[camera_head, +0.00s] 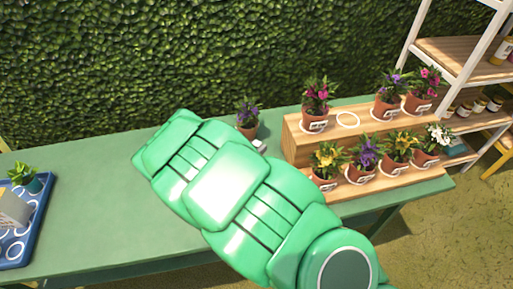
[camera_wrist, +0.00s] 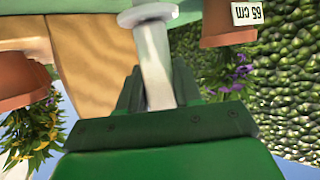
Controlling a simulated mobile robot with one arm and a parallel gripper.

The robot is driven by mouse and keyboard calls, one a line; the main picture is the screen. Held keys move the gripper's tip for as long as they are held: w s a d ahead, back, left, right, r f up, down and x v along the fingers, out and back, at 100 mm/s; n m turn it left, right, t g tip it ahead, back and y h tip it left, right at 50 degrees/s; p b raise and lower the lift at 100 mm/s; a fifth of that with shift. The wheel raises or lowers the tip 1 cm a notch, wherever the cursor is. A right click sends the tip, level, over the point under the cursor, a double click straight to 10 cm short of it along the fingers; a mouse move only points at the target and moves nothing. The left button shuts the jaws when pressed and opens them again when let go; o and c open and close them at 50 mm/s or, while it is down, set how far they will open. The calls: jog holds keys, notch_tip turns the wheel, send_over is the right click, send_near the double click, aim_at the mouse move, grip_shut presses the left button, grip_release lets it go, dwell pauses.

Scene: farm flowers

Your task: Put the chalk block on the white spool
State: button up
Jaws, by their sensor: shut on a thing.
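My gripper (camera_wrist: 150,15) is at the far end of my green arm, above the green table, between a purple-flowered pot and the wooden stand. In the wrist view a pale grey stem with a wider, rounded end stands out from its green body. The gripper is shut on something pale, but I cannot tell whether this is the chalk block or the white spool. In the head view my arm hides most of the gripper, and only a small pale bit (camera_head: 260,146) shows past it. I cannot surely make out the chalk block or the spool elsewhere.
The purple-flowered pot (camera_head: 247,131) stands on the green table (camera_head: 95,195). A blue tray (camera_head: 37,228) is at left. The table between tray and arm is clear.

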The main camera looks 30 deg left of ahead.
jog(key=shift+f, duration=0.1)
jog(key=o, duration=1.1)
jog(key=shift+c, duration=0.2)
jog(key=shift+s+a+r, duration=0.1)
jog(key=shift+s+r, duration=0.15)
jog(key=shift+s, duration=0.2)
jog(key=v, duration=1.1)
jog(key=shift+r, duration=0.1)
